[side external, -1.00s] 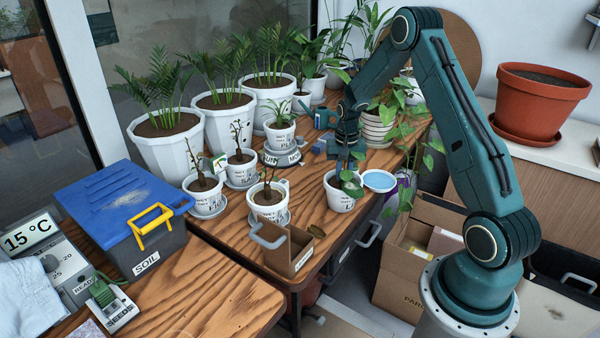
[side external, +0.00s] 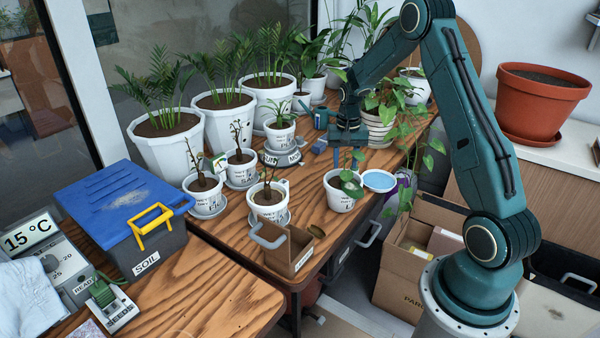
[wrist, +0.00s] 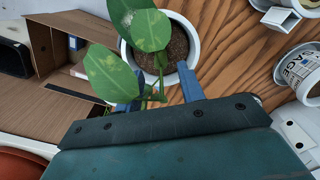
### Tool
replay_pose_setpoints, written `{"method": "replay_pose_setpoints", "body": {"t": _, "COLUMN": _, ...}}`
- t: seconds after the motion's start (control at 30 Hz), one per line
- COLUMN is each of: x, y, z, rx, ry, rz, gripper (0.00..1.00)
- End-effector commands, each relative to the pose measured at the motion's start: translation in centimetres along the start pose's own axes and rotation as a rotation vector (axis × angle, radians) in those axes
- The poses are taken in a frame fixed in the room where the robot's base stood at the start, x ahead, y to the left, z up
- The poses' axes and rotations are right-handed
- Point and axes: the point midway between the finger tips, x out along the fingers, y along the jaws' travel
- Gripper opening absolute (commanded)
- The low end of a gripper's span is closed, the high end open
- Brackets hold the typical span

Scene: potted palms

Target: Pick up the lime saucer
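I cannot make out a lime saucer in either view. A light blue saucer (side external: 378,181) lies at the table's right edge, beside a white pot (side external: 340,196) with a small leafy plant. My gripper (side external: 349,160) points down above that pot. Its blue fingers are apart with no object held. In the wrist view the fingers (wrist: 160,95) are spread near the pot's rim (wrist: 193,55), and green leaves partly cover the left finger. The blue saucer is not visible there.
White mugs and pots with small plants stand left of my gripper, including a front mug (side external: 268,203). Large palms (side external: 170,140) stand behind. A trailing plant (side external: 405,130) is close on the right. A small brown box (side external: 290,255) sits at the front edge.

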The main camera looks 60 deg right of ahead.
Motion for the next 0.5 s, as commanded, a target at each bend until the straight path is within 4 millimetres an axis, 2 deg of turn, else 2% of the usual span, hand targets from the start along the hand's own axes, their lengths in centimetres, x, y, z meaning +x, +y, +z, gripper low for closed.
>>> {"method": "replay_pose_setpoints", "body": {"t": 0.03, "x": -1.0, "y": 0.1, "z": -0.1, "rx": 0.001, "ry": 0.004, "rz": -0.001, "gripper": 0.39}}
{"method": "replay_pose_setpoints", "body": {"t": 0.3, "x": -5.6, "y": 0.1, "z": -0.1, "rx": 0.000, "ry": 0.003, "rz": -0.001, "gripper": 0.39}}
{"method": "replay_pose_setpoints", "body": {"t": 0.5, "x": -8.1, "y": 0.1, "z": -0.1, "rx": 0.000, "ry": 0.002, "rz": 0.000, "gripper": 0.39}}
